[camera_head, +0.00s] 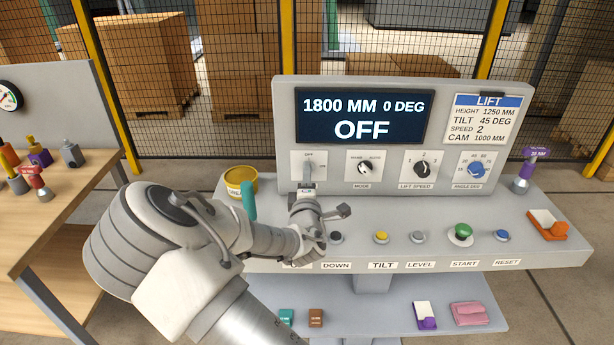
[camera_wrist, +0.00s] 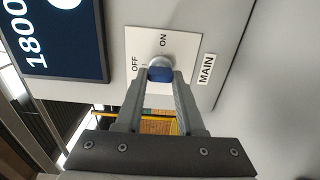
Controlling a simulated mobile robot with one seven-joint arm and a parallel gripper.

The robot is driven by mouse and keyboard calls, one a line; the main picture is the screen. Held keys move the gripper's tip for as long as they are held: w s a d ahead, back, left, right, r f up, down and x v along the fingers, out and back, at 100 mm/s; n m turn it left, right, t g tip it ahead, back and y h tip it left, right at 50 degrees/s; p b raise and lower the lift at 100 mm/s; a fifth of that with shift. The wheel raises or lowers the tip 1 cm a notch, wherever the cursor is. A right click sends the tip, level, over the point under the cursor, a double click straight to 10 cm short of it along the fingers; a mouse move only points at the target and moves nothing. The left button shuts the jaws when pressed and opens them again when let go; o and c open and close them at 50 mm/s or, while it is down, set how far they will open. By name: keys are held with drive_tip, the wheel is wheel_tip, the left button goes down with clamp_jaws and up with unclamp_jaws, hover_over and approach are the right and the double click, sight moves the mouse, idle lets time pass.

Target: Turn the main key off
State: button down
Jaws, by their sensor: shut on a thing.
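The MAIN key switch sits on a white plate (camera_head: 309,166) at the left of the console's upright panel, with OFF at the top and ON at the right. In the wrist view the plate (camera_wrist: 140,42) shows a round silver key barrel (camera_wrist: 160,61) with a blue key head (camera_wrist: 160,74). My gripper (camera_wrist: 160,78) is shut on the blue key head, one finger on each side. The display (camera_head: 361,116) reads 1800 MM, 0 DEG and OFF. Which way the key points is unclear.
Right of the key are the MODE (camera_head: 365,167), LIFT SPEED (camera_head: 422,168) and ANGLE knobs (camera_head: 476,169). Several push buttons line the console shelf, with a yellow tin (camera_head: 240,180) at its left. A lift card (camera_head: 486,118) is on the panel.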

idle(0.4)
drive_tip(key=c, duration=0.5)
unclamp_jaws()
drive_tip(key=s+p, duration=0.2)
drive_tip(key=s, duration=0.3)
drive_tip(key=s+a+p, duration=0.1)
drive_tip(key=s+p, duration=0.2)
drive_tip(key=s, duration=0.3)
drive_tip(key=s+p, duration=0.3)
drive_tip(key=s, duration=0.3)
drive_tip(key=shift+s+a, duration=0.15)
drive_tip(key=shift+a, duration=0.2)
